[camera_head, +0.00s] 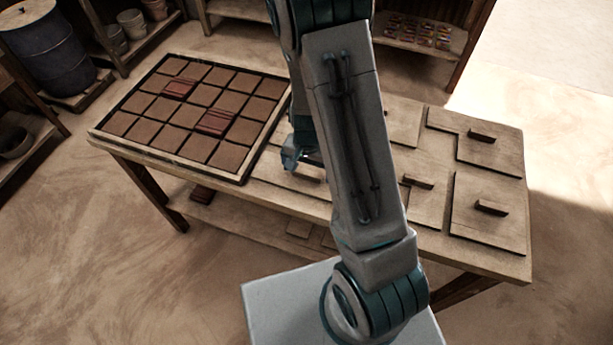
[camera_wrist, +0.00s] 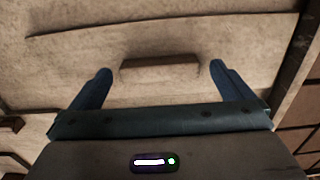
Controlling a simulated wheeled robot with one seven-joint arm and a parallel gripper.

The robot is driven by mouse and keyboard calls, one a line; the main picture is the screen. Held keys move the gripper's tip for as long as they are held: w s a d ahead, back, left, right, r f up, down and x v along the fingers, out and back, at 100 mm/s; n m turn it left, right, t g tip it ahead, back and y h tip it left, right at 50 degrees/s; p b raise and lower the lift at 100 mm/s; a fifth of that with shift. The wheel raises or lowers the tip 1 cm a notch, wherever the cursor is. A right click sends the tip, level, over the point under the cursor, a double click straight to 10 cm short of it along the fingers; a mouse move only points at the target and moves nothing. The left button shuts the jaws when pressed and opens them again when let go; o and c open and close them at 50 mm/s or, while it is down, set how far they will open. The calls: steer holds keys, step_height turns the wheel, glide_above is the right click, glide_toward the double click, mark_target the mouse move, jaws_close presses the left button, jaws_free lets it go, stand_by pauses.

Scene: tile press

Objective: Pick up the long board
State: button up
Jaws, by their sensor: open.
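A wide pale board (camera_wrist: 200,30) lies flat on the table under my gripper (camera_wrist: 160,70), and its dark bar handle (camera_wrist: 160,66) shows between the fingertips in the wrist view. I take it for the long board, though my arm hides much of it in the head view. My gripper is open, one finger past each end of the handle, not visibly touching it. In the head view my gripper (camera_head: 303,160) is low over the table, just right of the tile tray, partly hidden by my arm.
Other boards with bar handles lie to the right: one at the back (camera_head: 500,150), one at the front (camera_head: 480,222). A framed tray (camera_head: 243,180) of brown tiles, two with reddish pieces, fills the table's left. Shelves and a barrel (camera_head: 50,60) stand behind.

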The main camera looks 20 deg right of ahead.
steer(key=shift+f, duration=0.5)
steer(key=c, duration=1.2)
steer(key=shift+r, duration=0.1)
